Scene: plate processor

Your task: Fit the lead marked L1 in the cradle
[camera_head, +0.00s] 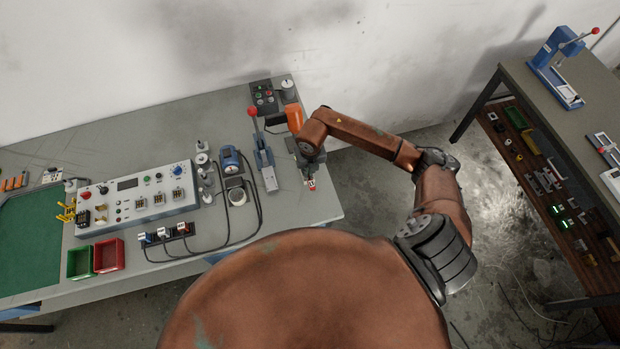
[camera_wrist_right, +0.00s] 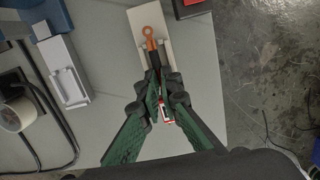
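My right gripper (camera_wrist_right: 165,100) has its green fingers closed around a lead (camera_wrist_right: 155,60) with a copper ring terminal at its far end. The ring lies over a pale plate (camera_wrist_right: 167,30) near the table edge; I cannot tell whether it touches or whether this plate is the cradle. A red and white tag (camera_wrist_right: 166,112) sits between the fingers. The tag also shows in the head view (camera_head: 311,184), below the right gripper (camera_head: 307,170); its lettering is too small to read surely. My left gripper is not in view.
A blue toggle press (camera_head: 262,150) with a red-knobbed lever stands just left of the gripper.

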